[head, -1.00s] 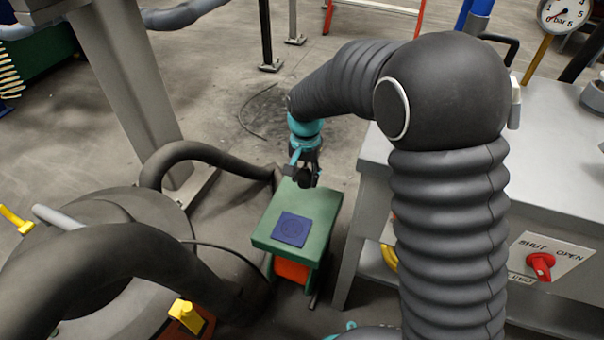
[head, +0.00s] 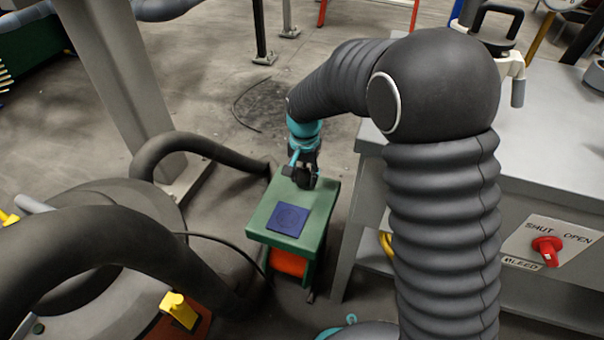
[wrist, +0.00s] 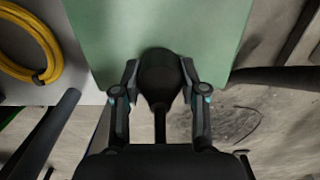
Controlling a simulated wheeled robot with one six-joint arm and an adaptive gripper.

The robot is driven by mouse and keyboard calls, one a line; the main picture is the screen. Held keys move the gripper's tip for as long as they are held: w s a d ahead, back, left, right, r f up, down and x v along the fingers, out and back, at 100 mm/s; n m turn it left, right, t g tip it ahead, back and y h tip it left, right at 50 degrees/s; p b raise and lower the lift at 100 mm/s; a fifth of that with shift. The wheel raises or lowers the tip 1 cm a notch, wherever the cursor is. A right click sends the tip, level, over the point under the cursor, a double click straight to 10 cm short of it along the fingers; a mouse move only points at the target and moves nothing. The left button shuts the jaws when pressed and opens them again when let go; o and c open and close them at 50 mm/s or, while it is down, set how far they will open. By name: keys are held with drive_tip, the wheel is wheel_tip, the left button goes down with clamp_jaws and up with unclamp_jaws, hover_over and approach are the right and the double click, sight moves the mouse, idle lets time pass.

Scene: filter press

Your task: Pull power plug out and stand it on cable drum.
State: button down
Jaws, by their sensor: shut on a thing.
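My gripper (head: 304,170) is shut on a black plug (head: 305,182) over the far part of a green top (head: 262,213). Orange shows beneath this top, which appears to be the cable drum's. A dark blue square pad (head: 289,219) with a faint ring mark lies on the top, nearer than the plug. In the wrist view the plug (wrist: 160,76) sits between both fingers, at the edge of the green top (wrist: 215,35), with a dark stem running back toward the camera. I cannot tell whether the plug touches the top. No socket shows at the plug.
A grey bench (head: 545,140) with a red bleed knob (head: 546,247) stands close on the right. Thick dark hoses (head: 195,142) and a round grey vessel (head: 110,215) crowd the left. A yellow hose coil (wrist: 50,45) shows in the wrist view. Floor behind is mostly clear.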

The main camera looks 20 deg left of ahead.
drive_tip(key=shift+f, duration=0.5)
drive_tip(key=c, duration=0.5)
unclamp_jaws()
drive_tip(key=shift+c, duration=0.2)
drive_tip(key=shift+r, duration=0.1)
wheel_tip(320, 180, up, 12)
drive_tip(key=shift+f, duration=0.1)
